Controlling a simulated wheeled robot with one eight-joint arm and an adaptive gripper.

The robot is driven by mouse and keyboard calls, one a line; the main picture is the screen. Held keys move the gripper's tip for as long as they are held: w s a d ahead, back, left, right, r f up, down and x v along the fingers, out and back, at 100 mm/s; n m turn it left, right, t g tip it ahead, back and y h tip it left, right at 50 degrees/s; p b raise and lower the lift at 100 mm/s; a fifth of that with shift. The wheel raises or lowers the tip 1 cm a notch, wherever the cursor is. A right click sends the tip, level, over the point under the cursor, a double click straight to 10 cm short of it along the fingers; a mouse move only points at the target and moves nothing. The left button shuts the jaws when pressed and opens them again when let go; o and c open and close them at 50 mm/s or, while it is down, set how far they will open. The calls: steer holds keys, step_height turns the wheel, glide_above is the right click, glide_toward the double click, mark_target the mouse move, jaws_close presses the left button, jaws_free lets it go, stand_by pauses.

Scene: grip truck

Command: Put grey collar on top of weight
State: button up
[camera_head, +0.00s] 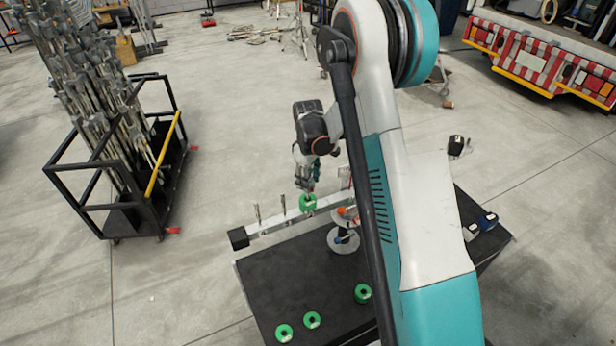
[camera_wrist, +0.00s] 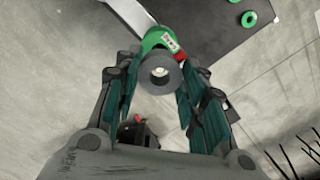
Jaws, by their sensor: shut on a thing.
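My gripper (camera_wrist: 158,80) is shut on the grey collar (camera_wrist: 160,88), a thick ring with a pale centre seen between the fingers in the wrist view. A green ring-shaped piece with a white label, which I take for the weight (camera_wrist: 154,40), shows just beyond the collar. In the head view my gripper (camera_head: 309,188) is right above this green weight (camera_head: 308,204), at the pale rail along the table's back. The collar overlaps the weight in the wrist view; I cannot tell whether they touch. The collar cannot be made out clearly in the head view.
Several pegs stand along the pale rail (camera_head: 270,224). Several green rings (camera_head: 284,333) lie on the black table (camera_head: 275,287). A white disc-like stand (camera_head: 343,240) is close right of the weight. A cart of metal rods (camera_head: 148,205) stands on the left.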

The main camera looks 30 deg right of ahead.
steer(key=shift+f+b, duration=2.45)
steer(key=shift+f, duration=0.45)
steer(key=o, duration=1)
step_height(320, 180, up, 12)
